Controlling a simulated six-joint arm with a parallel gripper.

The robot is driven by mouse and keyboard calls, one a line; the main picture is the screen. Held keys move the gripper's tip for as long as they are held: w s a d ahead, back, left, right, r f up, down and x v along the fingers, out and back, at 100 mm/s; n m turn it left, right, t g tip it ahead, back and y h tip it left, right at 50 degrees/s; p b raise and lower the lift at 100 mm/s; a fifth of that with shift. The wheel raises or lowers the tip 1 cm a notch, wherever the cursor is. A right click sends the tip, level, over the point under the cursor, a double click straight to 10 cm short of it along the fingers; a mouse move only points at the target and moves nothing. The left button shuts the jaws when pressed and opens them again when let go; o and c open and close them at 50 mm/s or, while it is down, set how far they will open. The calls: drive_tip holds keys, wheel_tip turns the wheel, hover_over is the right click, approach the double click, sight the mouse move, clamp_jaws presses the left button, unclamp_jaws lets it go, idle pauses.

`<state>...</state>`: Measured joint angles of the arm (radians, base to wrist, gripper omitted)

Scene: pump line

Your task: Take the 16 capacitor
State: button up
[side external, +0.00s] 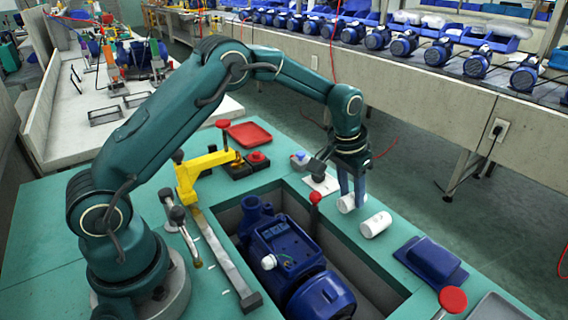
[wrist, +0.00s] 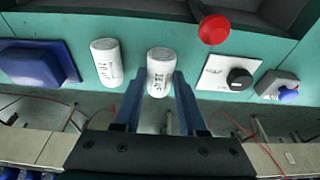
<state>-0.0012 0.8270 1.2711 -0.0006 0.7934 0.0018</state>
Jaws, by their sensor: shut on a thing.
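Two white cylindrical capacitors are at the green table's edge beside the pit. One capacitor (wrist: 161,72) is between the blue fingers of my gripper (wrist: 159,82) in the wrist view; it also shows at the fingertips in the side view (side external: 346,203). My gripper (side external: 352,196) points down and is shut on this capacitor. The other capacitor (wrist: 106,62) lies free to its left in the wrist view, and to its right in the side view (side external: 376,224). Both have dark print, too small to read surely, so I cannot tell which is 16.
A blue pump (side external: 285,245) sits in the pit, with a red-knobbed lever (side external: 314,198) near the held capacitor. A white plate with a black knob (side external: 318,178) is close to my gripper. A red tray (side external: 249,134) is further back.

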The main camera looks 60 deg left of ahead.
sight(351, 196)
drive_tip(key=shift+w+v, duration=0.2)
drive_tip(key=shift+v, duration=0.55)
drive_tip(key=shift+w+v, duration=0.15)
drive_tip(key=shift+v, duration=0.55)
drive_tip(key=shift+w+v, duration=0.2)
drive_tip(key=shift+v, duration=0.55)
drive_tip(key=shift+s+r, duration=0.1)
